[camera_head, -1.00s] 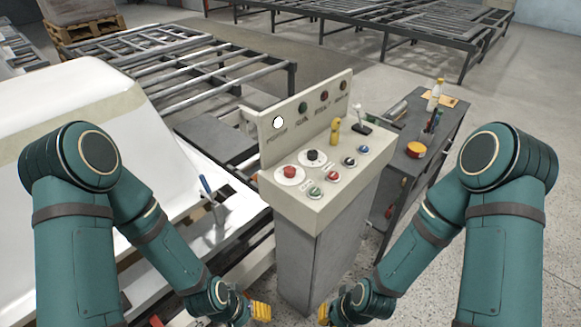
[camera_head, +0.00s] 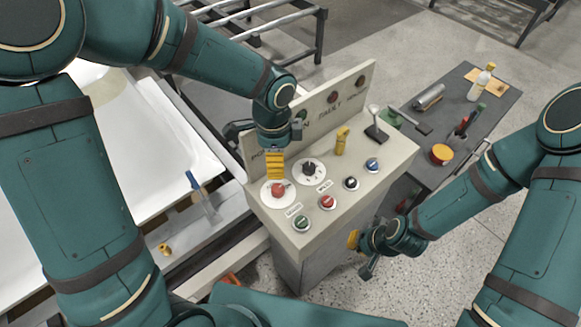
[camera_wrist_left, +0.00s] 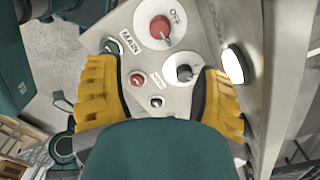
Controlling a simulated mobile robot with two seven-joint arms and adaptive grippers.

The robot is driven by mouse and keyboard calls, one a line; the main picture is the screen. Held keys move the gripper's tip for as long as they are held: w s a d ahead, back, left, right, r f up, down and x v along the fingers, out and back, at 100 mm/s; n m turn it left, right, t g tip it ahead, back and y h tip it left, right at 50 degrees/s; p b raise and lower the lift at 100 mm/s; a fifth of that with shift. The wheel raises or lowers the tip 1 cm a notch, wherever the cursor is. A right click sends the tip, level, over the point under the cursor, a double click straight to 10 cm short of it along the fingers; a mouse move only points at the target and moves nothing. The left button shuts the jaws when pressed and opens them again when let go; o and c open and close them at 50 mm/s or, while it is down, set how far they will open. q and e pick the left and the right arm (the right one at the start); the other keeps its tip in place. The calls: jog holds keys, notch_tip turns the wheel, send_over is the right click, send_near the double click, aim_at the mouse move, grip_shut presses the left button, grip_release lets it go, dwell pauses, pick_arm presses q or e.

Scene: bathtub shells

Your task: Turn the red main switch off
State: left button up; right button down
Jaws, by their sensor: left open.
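The red main switch (camera_head: 278,190) is a round red knob on a white disc at the near left corner of the sloped control panel (camera_head: 262,212). In the left wrist view the red switch (camera_wrist_left: 160,27) shows at the top, with the words OFF and MAIN by its disc; which way it is turned I cannot tell. My left gripper (camera_head: 275,165) is just above and behind the switch, pointing down; its yellow fingers (camera_wrist_left: 160,95) are open with nothing between them. My right gripper (camera_head: 356,242) hangs right of the panel's cabinet, its opening unclear.
A black rotary knob (camera_head: 312,168) sits beside the switch. The upright lamp board (camera_head: 310,115) stands close behind. A tool cart (camera_head: 465,100) is right.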

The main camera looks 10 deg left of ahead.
aim_at(277, 188)
pick_arm(q)
notch_tip(277, 188, down, 13)
jog(key=shift+a+f+b, duration=0.1)
jog(key=shift+f+b, duration=0.1)
jog(key=shift+b, duration=0.9)
grip_shut()
